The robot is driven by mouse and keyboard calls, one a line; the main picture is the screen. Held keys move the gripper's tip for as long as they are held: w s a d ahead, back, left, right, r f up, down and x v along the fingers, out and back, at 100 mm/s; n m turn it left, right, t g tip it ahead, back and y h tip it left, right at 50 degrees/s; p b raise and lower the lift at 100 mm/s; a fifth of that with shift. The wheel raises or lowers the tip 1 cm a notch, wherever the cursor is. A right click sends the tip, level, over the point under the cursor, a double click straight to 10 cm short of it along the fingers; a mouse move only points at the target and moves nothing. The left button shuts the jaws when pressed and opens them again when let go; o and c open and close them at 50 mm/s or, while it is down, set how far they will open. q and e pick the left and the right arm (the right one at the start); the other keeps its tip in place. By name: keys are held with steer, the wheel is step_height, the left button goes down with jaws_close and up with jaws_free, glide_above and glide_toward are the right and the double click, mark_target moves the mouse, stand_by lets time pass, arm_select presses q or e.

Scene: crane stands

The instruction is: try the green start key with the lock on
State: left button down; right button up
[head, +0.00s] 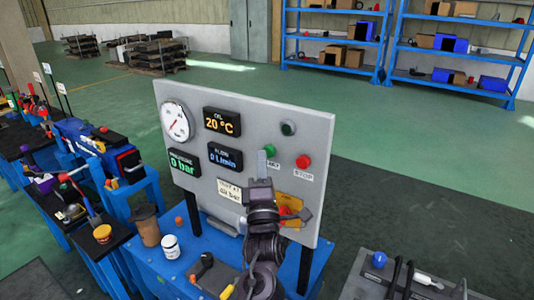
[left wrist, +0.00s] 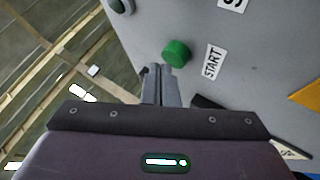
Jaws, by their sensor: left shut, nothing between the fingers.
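The green start key (head: 269,150) sits on the grey control panel (head: 245,115), with a START label beside it. It also shows in the left wrist view (left wrist: 176,53), standing out from the panel. My left gripper (head: 262,158) is shut and empty, its fingertips (left wrist: 158,72) close to the key. I cannot tell whether they touch it. A yellow-orange plate (head: 298,203) with a red part (head: 285,212), perhaps the lock, is lower on the panel, partly hidden by my arm. My right gripper is not in view.
A red STOP button (head: 303,161) and a dark round lamp (head: 288,128) are near the key. A dial gauge (head: 175,122) and lit displays fill the panel's left. A brown cup (head: 146,226) and white jar (head: 171,246) stand on the blue bench.

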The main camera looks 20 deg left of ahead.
arm_select(q)
steer(key=shift+w+b, duration=0.3)
steer(key=shift+w, duration=0.2)
stand_by(0.5)
steer(key=shift+s, duration=0.9)
steer(key=s, duration=0.5)
steer(key=shift+a, duration=0.4)
stand_by(0.5)
